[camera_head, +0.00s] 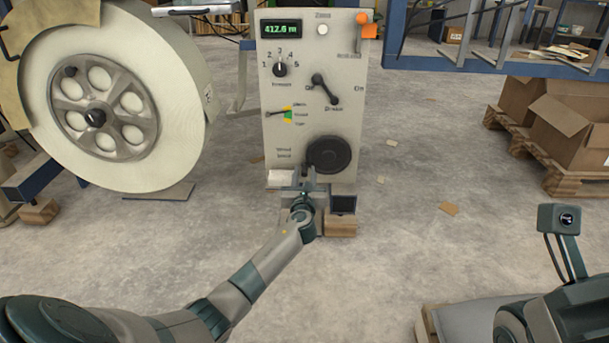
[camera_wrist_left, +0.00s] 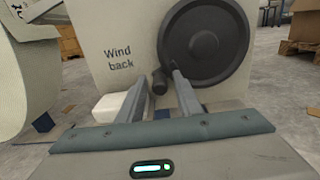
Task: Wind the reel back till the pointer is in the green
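The large cream reel (camera_head: 185,95) with a grey spoked hub stands at the left in the head view. My right gripper is out of view.
The panel also has a "412.6 m" display (camera_head: 281,29), a knob (camera_head: 280,69) and a two-ended lever (camera_head: 325,89). A white block (camera_head: 281,178) is close beside my left gripper. Cardboard boxes (camera_head: 575,125) on pallets stand at the right.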

